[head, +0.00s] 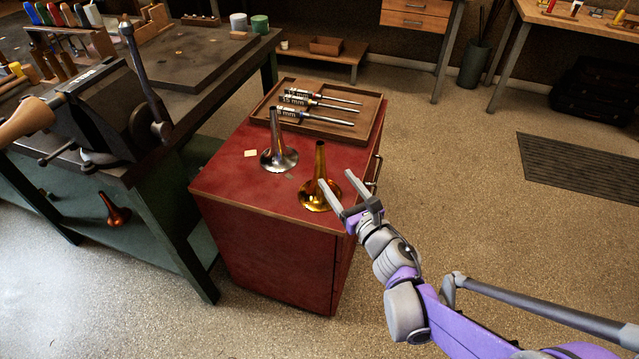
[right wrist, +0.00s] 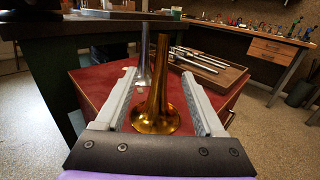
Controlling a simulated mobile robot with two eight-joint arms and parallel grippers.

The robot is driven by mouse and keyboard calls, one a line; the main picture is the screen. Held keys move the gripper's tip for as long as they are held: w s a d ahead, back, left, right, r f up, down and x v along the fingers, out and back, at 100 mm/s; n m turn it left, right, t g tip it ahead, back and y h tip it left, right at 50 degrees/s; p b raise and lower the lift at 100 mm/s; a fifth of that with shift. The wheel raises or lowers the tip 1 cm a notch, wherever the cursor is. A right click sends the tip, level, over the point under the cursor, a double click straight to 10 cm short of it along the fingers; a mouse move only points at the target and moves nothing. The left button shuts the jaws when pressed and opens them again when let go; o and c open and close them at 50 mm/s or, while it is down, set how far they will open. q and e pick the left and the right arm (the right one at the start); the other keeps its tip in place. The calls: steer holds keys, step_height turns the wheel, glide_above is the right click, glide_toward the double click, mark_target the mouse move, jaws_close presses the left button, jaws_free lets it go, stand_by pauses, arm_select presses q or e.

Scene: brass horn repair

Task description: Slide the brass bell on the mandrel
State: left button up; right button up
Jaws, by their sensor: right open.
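The brass bell (head: 319,182) stands flare down on the red cabinet (head: 262,224), near its front right edge. In the right wrist view the brass bell (right wrist: 156,112) stands between my open fingers, beyond the gripper's palm. My right gripper (head: 336,187) is open and empty, with its fingers reaching toward the bell; contact cannot be told. A mandrel (head: 57,107) with a wooden end appears to be mounted on the workbench at the left. My left gripper is not in view.
A silver bell (head: 277,150) stands behind the brass one. A wooden tray (head: 362,129) holds several labelled rods (head: 318,102) at the cabinet's back. The workbench (head: 190,85) with a lever and tools borders the left. Open floor lies right of the cabinet.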

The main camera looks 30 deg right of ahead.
mark_target(323, 161)
steer(key=w, duration=0.5)
steer(key=shift+w+d+f+b, duration=0.1)
steer(key=shift+w+d+b, duration=0.15)
steer(key=shift+w+b, duration=0.05)
steer(key=w, duration=0.2)
steer(key=w+b, duration=0.1)
steer(key=w, duration=0.1)
steer(key=shift+d+f, duration=0.3)
steer(key=shift+f, duration=0.05)
steer(key=shift+w, duration=0.55)
steer(key=shift+s, duration=0.1)
jaws_close()
steer(key=shift+r, duration=0.1)
